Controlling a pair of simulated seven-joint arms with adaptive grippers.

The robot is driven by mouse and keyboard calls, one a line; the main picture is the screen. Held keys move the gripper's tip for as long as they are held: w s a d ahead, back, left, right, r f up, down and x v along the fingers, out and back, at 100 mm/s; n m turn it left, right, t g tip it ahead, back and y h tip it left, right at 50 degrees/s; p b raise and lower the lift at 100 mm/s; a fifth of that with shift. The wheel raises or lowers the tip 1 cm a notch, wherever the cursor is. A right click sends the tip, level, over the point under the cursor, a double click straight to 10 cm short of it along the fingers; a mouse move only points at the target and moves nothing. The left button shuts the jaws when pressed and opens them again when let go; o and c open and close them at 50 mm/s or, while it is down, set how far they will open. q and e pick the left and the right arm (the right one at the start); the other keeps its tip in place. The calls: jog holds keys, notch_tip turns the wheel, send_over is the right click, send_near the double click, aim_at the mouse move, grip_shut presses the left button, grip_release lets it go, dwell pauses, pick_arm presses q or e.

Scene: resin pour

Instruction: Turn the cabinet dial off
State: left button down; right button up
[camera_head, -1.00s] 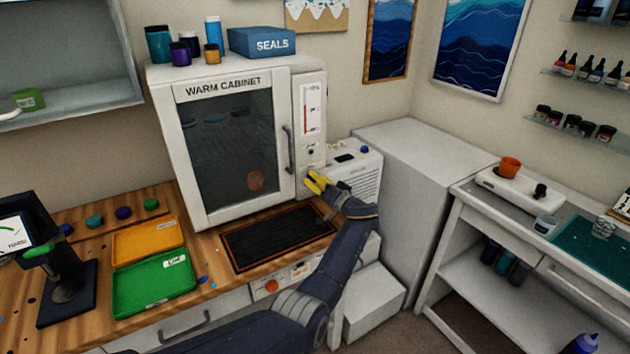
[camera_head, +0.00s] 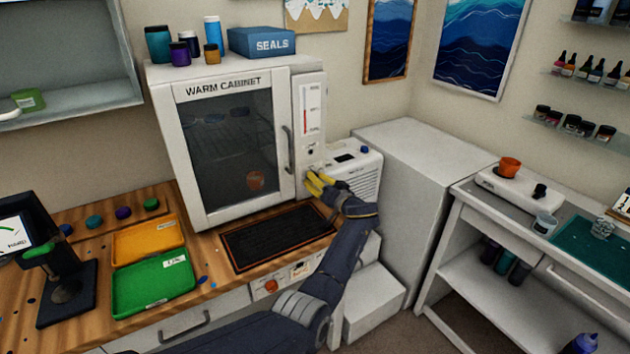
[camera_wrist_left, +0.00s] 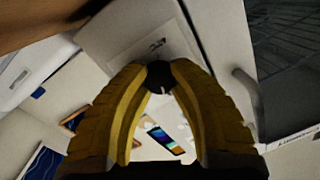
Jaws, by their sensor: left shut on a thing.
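The white warm cabinet (camera_head: 236,83) stands on the wooden bench with its glass door closed. Its control panel (camera_head: 310,90) is to the right of the door. My left gripper (camera_head: 315,178) is at the lower part of this panel, with its two yellow fingers pointing at it. In the left wrist view the black round dial (camera_wrist_left: 160,75) sits between the fingertips, and my left gripper (camera_wrist_left: 160,80) is shut on it. A small light mark shows on the dial's lower edge. In the head view the fingers hide the dial. My right gripper is not in view.
The door handle (camera_head: 288,150) is just left of the gripper. A white machine (camera_head: 360,172) stands close on the right. A black mat (camera_head: 275,238) lies in front of the cabinet, with green (camera_head: 150,290) and orange (camera_head: 148,240) trays to its left.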

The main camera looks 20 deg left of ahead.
aim_at(310, 151)
pick_arm(q)
jog(key=c, duration=1)
grip_release()
jog(key=shift+a+f, duration=0.1)
notch_tip(310, 151, up, 10)
jog(key=shift+r, duration=0.1)
